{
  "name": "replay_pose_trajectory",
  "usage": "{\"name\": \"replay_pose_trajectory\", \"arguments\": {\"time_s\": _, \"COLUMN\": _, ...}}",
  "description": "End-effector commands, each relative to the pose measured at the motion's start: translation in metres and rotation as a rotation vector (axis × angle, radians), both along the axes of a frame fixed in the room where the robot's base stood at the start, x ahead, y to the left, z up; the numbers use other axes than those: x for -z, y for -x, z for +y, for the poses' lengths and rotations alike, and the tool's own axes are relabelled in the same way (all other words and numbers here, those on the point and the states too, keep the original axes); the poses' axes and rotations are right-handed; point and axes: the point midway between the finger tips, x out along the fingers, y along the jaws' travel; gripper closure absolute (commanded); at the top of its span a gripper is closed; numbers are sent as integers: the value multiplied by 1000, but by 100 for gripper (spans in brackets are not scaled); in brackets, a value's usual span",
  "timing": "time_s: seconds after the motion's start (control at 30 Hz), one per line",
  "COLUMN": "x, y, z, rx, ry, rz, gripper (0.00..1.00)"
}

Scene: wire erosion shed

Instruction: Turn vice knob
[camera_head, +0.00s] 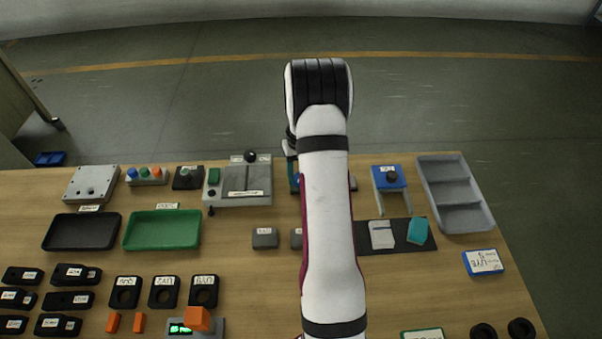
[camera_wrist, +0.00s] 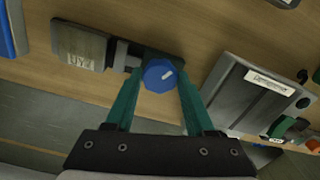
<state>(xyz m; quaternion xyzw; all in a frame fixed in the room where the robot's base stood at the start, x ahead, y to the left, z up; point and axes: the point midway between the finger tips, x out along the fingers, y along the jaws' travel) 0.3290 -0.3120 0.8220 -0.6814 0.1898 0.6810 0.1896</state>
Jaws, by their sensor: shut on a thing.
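The vice (camera_wrist: 80,46) lies at the top of the wrist view, a grey block with a white label and a dark base. In the head view my arm hides most of the vice.
In the head view a grey fixture (camera_head: 240,196) with a black ball knob stands left of the arm. A green tray (camera_head: 162,230) and a black tray (camera_head: 82,232) lie further left. A blue-topped stand (camera_head: 389,177) and a grey compartment tray (camera_head: 456,193) stand on the right.

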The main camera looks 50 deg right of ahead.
Motion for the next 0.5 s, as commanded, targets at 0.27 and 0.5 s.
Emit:
{"name": "replay_pose_trajectory", "arguments": {"time_s": 0.27, "x": 0, "y": 1, "z": 0, "rx": -241, "ry": -2, "rz": 1, "gripper": 100}}
{"name": "replay_pose_trajectory", "arguments": {"time_s": 0.5, "x": 0, "y": 1, "z": 0, "rx": -407, "ry": -3, "rz": 2, "gripper": 100}}
